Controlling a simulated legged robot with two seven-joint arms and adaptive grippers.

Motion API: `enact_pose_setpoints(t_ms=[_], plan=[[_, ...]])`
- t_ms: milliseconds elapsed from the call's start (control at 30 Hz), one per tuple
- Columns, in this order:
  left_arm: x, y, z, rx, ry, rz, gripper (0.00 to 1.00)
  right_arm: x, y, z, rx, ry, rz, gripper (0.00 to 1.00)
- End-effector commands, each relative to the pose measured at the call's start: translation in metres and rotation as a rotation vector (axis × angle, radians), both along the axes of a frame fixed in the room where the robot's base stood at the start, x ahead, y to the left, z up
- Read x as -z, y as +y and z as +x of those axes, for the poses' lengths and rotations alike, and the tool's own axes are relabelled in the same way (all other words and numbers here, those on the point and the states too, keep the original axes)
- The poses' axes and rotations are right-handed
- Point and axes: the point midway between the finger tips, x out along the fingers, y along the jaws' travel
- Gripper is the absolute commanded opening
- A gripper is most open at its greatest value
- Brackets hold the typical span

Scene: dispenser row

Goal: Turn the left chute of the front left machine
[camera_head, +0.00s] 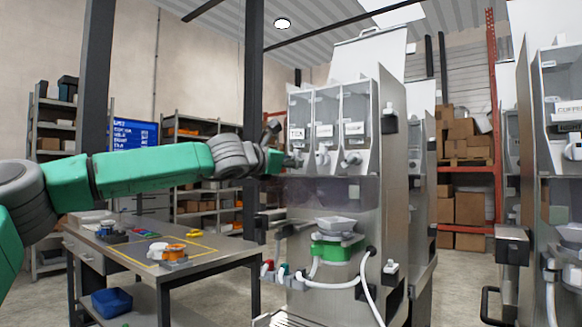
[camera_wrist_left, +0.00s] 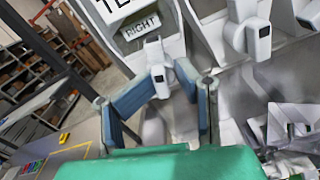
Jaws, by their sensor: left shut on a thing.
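The front left machine (camera_head: 385,210) is a tall steel dispenser with three clear-fronted bins side by side and a grey-white chute under each. The left chute (camera_head: 298,157) is partly hidden by my left gripper (camera_head: 283,161), which reaches it from the left. In the left wrist view, the blue-grey fingers of my gripper (camera_wrist_left: 174,80) are closed around the sides of the left chute (camera_wrist_left: 158,75). A small label reading "RIGHT" (camera_wrist_left: 141,27) sits above this chute. The middle chute (camera_wrist_left: 252,35) stands free to its right. My right gripper is not in view.
A steel workbench (camera_head: 215,255) with small parts and a blue bin (camera_head: 111,302) below stands at the left. A grey hopper on a green base (camera_head: 338,246) sits lower on the machine, with white hoses below. Another dispenser (camera_head: 555,150) stands at the right.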

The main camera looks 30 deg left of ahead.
Motion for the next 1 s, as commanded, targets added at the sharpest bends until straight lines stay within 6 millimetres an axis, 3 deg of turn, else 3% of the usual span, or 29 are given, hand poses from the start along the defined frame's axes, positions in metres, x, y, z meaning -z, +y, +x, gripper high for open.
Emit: enact_pose_setpoints(t_ms=[33, 433, 1000], plan=[[0.011, 0.002, 0.002, -0.006, 0.018, -0.036, 0.0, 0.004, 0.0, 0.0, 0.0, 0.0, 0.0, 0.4], [0.01, 0.001, 0.003, -0.006, 0.033, -0.232, 0.0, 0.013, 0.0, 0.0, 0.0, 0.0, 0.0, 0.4], [0.009, 0.001, 0.003, -0.007, 0.037, -0.266, 0.0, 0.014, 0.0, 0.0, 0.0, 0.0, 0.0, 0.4]])
